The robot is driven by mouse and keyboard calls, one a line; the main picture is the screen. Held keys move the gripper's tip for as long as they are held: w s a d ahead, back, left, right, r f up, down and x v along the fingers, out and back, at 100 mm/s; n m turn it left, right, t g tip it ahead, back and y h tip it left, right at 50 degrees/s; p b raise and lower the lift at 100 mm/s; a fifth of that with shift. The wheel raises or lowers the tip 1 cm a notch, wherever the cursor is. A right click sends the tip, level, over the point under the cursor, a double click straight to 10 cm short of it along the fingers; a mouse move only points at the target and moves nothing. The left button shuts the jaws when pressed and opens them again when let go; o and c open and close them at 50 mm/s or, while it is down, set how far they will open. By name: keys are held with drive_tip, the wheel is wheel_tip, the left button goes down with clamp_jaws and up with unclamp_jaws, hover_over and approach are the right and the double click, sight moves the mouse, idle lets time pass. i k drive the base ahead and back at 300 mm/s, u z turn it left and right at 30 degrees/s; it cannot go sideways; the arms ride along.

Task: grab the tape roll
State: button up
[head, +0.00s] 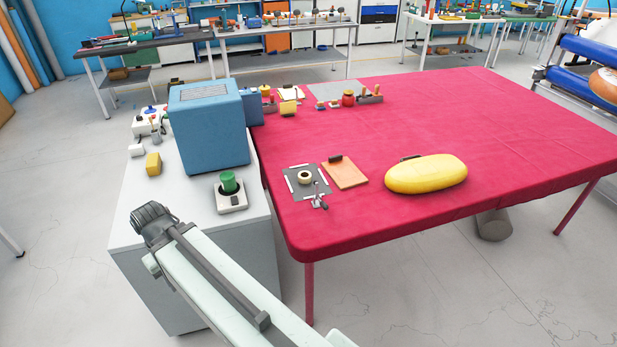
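A small cream tape roll (304,177) lies on a dark grey mat (293,188) with white edge strips, near the front left of the red-covered table. A small metallic tool (319,200) lies just in front of the roll, at the mat's front edge. My pale arm reaches in from the bottom of the head view and ends in a dark ribbed part (150,218) over the left side of the grey cabinet. This end is well left of the roll and apart from it. Its fingertips cannot be made out.
An orange board (345,172) with a dark block lies right of the mat, and a yellow oval object (426,174) farther right. A blue box (208,125) and a green knob (228,182) stand on the cabinet (190,200). The table's right side is clear.

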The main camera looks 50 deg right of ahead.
sight(303, 176)
drive_tip(key=i, duration=0.9)
drive_tip(key=u, duration=0.05)
